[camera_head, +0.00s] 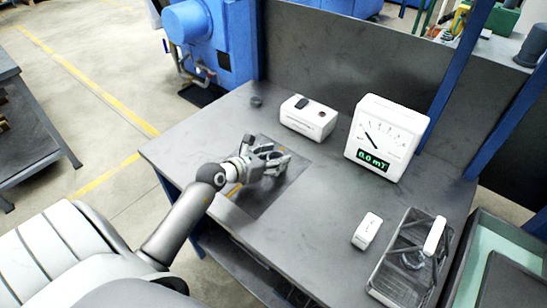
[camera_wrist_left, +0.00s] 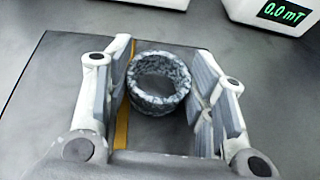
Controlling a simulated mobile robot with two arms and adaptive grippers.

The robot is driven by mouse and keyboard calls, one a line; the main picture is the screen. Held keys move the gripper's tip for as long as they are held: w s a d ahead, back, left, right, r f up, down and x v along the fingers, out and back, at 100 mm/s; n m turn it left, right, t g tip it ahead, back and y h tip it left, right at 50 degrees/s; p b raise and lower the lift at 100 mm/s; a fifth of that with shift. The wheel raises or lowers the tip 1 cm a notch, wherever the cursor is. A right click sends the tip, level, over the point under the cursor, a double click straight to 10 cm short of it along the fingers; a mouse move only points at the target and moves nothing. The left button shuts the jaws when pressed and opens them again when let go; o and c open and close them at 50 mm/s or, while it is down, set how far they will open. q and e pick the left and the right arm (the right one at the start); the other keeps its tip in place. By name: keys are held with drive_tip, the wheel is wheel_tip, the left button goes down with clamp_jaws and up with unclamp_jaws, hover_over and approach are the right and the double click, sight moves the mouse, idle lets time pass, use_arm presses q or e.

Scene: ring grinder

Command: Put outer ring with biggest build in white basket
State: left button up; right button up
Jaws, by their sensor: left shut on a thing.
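A grey, mottled outer ring (camera_wrist_left: 159,82) sits between the two fingers of my left gripper (camera_wrist_left: 163,88) in the left wrist view. The gripper is shut on it, low over a dark plate (camera_head: 263,203) with a yellow stripe. In the head view my left gripper (camera_head: 273,163) is over that plate, at the left of the table, and its fingers mostly hide the ring. No plainly white basket shows; a grey see-through tray (camera_head: 385,286) with a white-handled tool is at the table's front right. My right gripper is not in view.
A small white device (camera_head: 367,230) lies left of the tray. The middle of the table is clear.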

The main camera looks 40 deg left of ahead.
use_arm(q)
drive_tip(key=shift+f, duration=0.15)
drive_tip(key=o, duration=0.7)
drive_tip(key=shift+f, duration=0.15)
drive_tip(key=shift+c, duration=0.2)
drive_tip(key=o, duration=0.5)
